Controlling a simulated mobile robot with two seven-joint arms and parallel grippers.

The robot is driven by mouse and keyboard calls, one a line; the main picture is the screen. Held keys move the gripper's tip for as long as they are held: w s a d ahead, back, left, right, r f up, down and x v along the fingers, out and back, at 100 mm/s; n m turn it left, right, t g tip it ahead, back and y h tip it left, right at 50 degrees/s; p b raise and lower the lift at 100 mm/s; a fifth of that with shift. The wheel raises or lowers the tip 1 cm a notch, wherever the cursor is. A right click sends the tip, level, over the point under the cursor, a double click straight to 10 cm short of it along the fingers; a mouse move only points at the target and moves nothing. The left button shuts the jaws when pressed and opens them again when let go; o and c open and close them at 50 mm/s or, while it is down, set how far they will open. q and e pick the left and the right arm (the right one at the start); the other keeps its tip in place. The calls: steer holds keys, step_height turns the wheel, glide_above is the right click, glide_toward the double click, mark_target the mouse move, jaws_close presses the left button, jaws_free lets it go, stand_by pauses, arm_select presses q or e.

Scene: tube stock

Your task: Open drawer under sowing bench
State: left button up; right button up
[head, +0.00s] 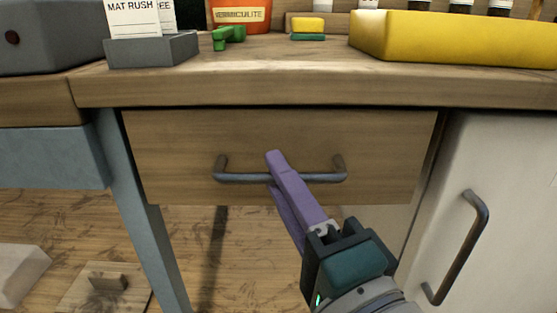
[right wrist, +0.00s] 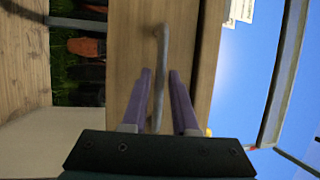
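The wooden drawer (head: 165,150) sits under the bench top (head: 240,92), and its front looks closed. A grey metal bar handle (head: 322,177) runs across the drawer front. My right gripper (head: 273,172) reaches up to the handle from below right, with one purple finger above the bar and the other below it. In the right wrist view, the handle (right wrist: 161,55) passes between the two fingers (right wrist: 160,82), which are apart with a gap around the bar. The drawer also shows there (right wrist: 128,65). My left gripper is in neither view.
A white cabinet door (head: 445,150) with a vertical grey handle (head: 465,240) stands right of the drawer. A blue-grey leg (head: 140,220) is to its left. A yellow tray (head: 450,42), a green tool (head: 228,36) and a grey label holder (head: 150,50) rest on the bench top.

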steer(key=shift+w+a+r, duration=0.1)
steer(key=shift+w+a, duration=0.15)
steer(key=shift+w, duration=0.3)
jaws_close()
stand_by(1.1)
